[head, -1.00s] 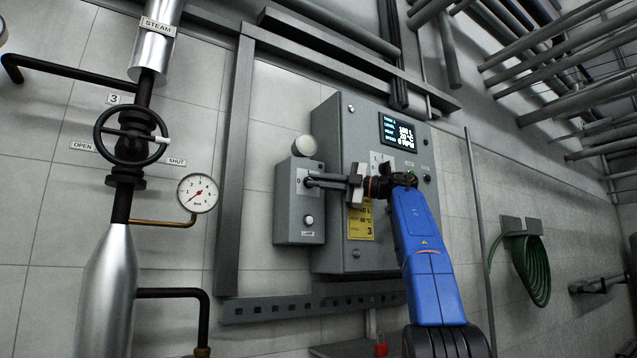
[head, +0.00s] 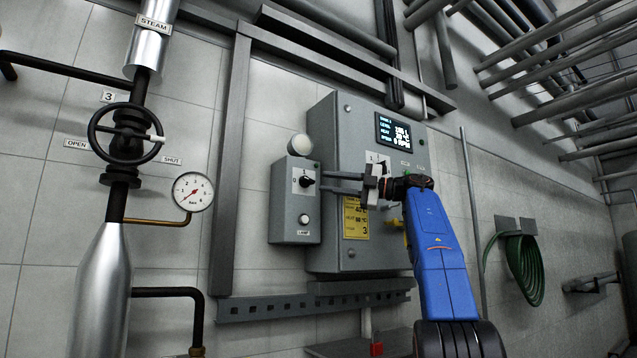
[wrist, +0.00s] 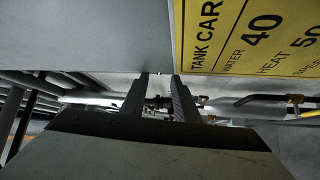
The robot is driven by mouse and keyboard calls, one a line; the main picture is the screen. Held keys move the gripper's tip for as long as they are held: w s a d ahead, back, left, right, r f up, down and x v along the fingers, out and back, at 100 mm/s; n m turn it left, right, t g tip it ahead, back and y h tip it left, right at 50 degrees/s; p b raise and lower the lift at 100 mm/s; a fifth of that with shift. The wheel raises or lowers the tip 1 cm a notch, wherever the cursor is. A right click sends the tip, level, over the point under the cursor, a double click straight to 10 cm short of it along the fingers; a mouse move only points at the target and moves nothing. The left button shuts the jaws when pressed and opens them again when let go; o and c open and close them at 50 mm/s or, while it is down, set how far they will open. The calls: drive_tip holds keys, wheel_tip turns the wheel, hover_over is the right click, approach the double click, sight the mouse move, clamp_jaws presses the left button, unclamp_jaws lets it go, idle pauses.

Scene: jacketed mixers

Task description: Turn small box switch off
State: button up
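The small grey box (head: 283,220) is mounted on the wall, left of the larger grey cabinet. Its black rotary switch (head: 305,181) sits on a white plate near the top, with a 0 mark at its left. The knob is small, and I cannot tell for sure which mark it points to. My gripper (head: 326,183) is just right of the switch, apart from it, with its two fingers pointing left at it. The fingers are parallel with a gap between them and nothing held. The wrist view shows both fingers (wrist: 160,88) apart; the switch is not visible there.
The cabinet (head: 325,130) has a lit display (head: 394,133) and a yellow tank card (head: 356,219), also close in the wrist view (wrist: 240,40). A valve wheel (head: 97,135) is at left.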

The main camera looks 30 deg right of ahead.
drive_tip(key=v, duration=1.2)
drive_tip(key=shift+o, duration=0.6)
